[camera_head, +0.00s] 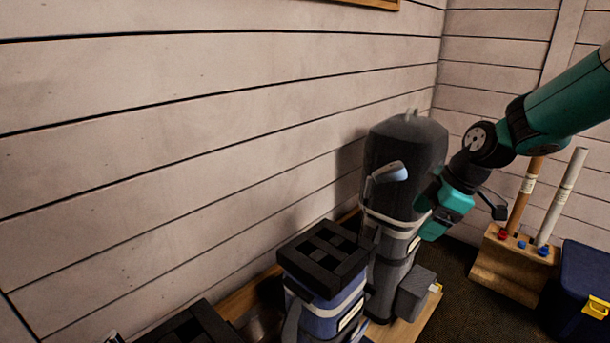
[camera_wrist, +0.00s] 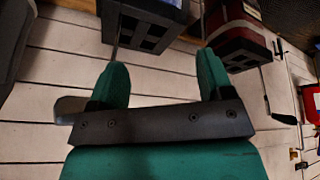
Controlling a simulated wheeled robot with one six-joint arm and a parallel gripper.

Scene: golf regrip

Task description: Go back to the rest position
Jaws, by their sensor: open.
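My gripper (camera_head: 432,212) is at the lower end of my teal arm, in front of the grey golf bag in the head view. In the wrist view its two teal fingers (camera_wrist: 160,78) stand wide apart, with only bare wall seen between them. An iron club head (camera_head: 388,172) shows just left of my gripper, in front of the grey bag. In the wrist view a club head (camera_wrist: 70,106) shows beside the left finger, its shaft partly hidden behind that finger. I cannot tell whether they touch.
The tall grey golf bag (camera_head: 405,145) stands by the wall, with a blue bag (camera_head: 326,298) in front of it. A wooden rack (camera_head: 513,262) with two rods and a dark blue bin (camera_head: 585,275) stand at right. A red bag (camera_wrist: 238,35) shows in the wrist view.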

